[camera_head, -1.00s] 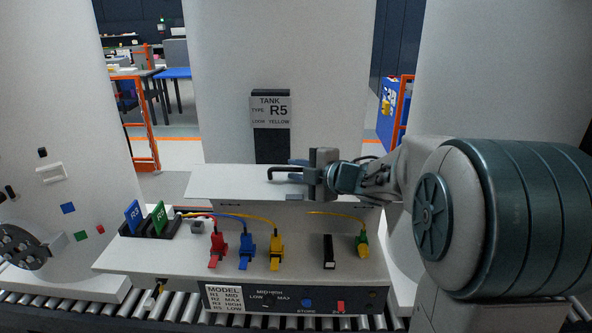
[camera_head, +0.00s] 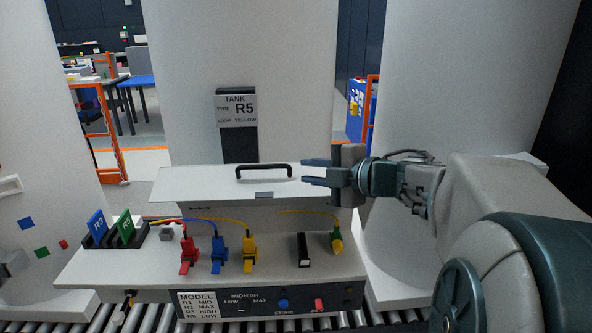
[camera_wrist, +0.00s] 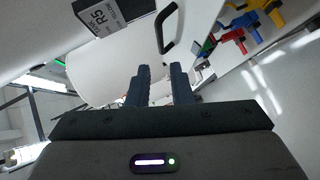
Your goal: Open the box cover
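The box cover (camera_head: 215,184) is a flat white panel with a black bar handle (camera_head: 264,171) on it. It lies along the back of the white box, above an upright white face. Whether its front edge is raised cannot be told. My gripper (camera_head: 314,173) is just right of the handle, apart from it, with its fingers pointing left. The fingers are apart and empty. In the wrist view the gripper (camera_wrist: 160,82) shows a gap between its fingers, and the handle (camera_wrist: 170,28) is beyond the fingertips, at the upper right.
Red (camera_head: 188,252), blue (camera_head: 218,254) and yellow (camera_head: 249,254) plugs with cables stand on the box's front deck. Cards R3 (camera_head: 97,224) and R5 (camera_head: 124,225) stand at left. A tank sign (camera_head: 237,109) is behind the cover. Rollers (camera_head: 100,315) run below.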

